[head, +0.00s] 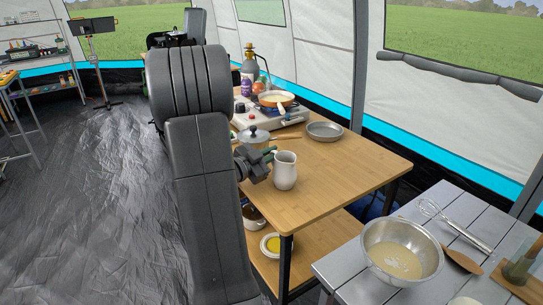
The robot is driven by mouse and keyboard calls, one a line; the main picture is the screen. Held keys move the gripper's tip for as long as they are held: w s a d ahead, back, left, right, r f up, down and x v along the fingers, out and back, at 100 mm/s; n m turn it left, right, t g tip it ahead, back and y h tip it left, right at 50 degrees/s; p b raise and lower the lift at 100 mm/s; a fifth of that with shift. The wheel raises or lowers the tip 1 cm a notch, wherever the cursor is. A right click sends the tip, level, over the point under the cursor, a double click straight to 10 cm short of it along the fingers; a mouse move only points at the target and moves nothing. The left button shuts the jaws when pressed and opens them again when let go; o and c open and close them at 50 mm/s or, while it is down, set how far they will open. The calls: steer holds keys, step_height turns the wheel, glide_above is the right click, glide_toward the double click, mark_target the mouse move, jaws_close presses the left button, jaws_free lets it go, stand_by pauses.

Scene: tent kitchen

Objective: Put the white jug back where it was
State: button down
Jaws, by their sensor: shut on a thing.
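The white jug (285,173) is upright at the left part of the wooden table (335,182) in the head view. My gripper (268,157) is at the jug's left side and is shut on it, around the handle side. The handle and fingertips are partly hidden, so the exact grip is hard to make out. I cannot tell whether the jug's base touches the table top or is slightly above it.
Behind the jug are a lidded pot (254,137), a grey metal dish (325,131) and a stove with an orange pan (276,98). A metal bowl of batter (402,251) and a whisk (455,226) are on the grey table (345,272). The wooden table's right part is clear.

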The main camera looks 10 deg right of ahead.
steer(key=c, duration=1.5)
jaws_free()
steer(key=shift+r, duration=0.1)
steer(key=v, duration=1.2)
steer(key=shift+p, duration=0.45)
